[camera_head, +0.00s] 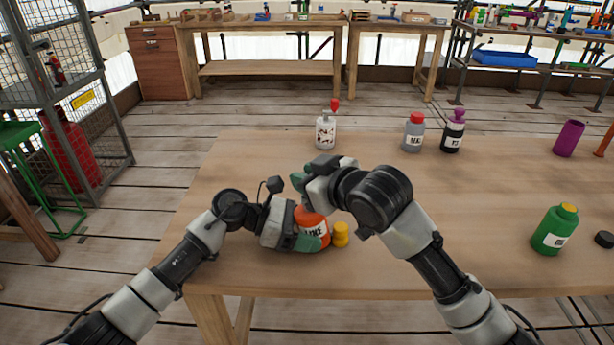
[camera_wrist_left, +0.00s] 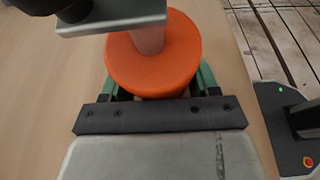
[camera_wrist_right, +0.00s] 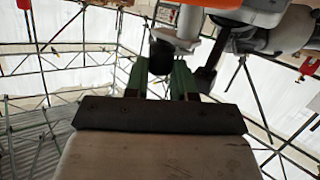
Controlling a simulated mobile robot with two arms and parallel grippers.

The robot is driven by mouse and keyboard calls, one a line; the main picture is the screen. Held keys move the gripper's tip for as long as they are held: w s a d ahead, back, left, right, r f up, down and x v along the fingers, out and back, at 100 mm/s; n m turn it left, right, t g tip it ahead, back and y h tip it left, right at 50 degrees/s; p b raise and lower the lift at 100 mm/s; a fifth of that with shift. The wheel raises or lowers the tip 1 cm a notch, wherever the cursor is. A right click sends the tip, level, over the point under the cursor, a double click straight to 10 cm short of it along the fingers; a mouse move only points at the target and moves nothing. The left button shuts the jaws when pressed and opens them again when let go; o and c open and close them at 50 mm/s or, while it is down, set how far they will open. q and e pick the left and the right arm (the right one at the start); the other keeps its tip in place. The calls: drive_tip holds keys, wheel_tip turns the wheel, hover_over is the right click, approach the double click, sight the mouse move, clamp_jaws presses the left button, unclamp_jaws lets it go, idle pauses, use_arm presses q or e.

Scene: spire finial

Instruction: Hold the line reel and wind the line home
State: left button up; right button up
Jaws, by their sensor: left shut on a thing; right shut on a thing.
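The line reel (camera_head: 311,217) is an orange body with a white, partly hidden label, standing near the table's front left. My left gripper (camera_head: 306,236) is shut on it from the left side. In the left wrist view its round orange top (camera_wrist_left: 155,75) lies between the green fingers, with a pale post rising from it. My right gripper (camera_head: 303,182) is above the reel. In the right wrist view its green fingers are shut on a dark round knob (camera_wrist_right: 160,58), perhaps the reel's crank knob. The line itself cannot be made out.
A small yellow cylinder (camera_head: 341,235) stands close to the reel's right. A white bottle (camera_head: 325,133), a grey bottle (camera_head: 413,135) and a black bottle (camera_head: 452,137) stand farther back. A green bottle (camera_head: 552,232) stands at the right. The table (camera_head: 490,205) between is clear.

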drive_tip(key=o, duration=0.9)
drive_tip(key=shift+o, duration=0.2)
drive_tip(key=v, duration=0.8)
